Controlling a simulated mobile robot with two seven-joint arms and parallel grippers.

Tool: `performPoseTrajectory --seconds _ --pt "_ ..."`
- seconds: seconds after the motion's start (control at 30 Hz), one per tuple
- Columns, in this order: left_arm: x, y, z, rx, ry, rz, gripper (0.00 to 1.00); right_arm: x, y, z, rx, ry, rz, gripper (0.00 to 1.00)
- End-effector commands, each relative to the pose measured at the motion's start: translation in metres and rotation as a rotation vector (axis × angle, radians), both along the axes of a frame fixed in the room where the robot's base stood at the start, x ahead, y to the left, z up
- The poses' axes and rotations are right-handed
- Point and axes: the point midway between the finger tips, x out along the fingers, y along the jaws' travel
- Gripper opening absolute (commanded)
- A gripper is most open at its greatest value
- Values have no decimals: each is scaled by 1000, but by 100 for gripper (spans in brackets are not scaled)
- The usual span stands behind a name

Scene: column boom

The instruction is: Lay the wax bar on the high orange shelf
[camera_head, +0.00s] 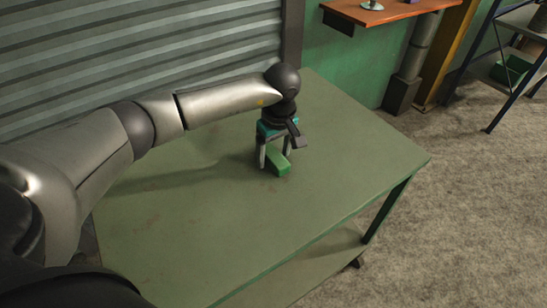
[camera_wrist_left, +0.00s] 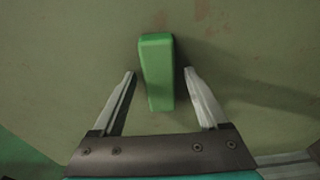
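The green wax bar (camera_head: 277,162) lies on the green table (camera_head: 230,222), near its middle. In the left wrist view the bar (camera_wrist_left: 157,72) lies lengthwise, its near part between the two fingers. My left gripper (camera_head: 274,163) points down over the bar. Its fingers (camera_wrist_left: 160,84) are open, one on each side, with a gap to the bar on both sides. The orange shelf (camera_head: 390,10) is at the top of the head view, on the green wall, partly cut off by the frame. My right gripper is not in view.
A small silver object (camera_head: 372,5) stands on the orange shelf. A grey metal rack (camera_head: 510,60) with a green item (camera_head: 511,69) stands at the far right. A corrugated shutter (camera_head: 130,55) is behind the table. Most of the tabletop is clear.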

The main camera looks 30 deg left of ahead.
Motion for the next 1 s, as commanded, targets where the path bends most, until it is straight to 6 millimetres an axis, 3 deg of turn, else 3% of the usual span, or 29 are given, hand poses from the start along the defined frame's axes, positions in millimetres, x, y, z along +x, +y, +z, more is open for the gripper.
performPoseTrajectory --seconds 0.07,0.67,1.0 --pt "0 0 0 0 0 0 66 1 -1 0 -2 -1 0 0" --pt "0 0 0 0 0 1 0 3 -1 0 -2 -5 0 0" --pt "0 0 1 0 -1 1 0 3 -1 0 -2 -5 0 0"
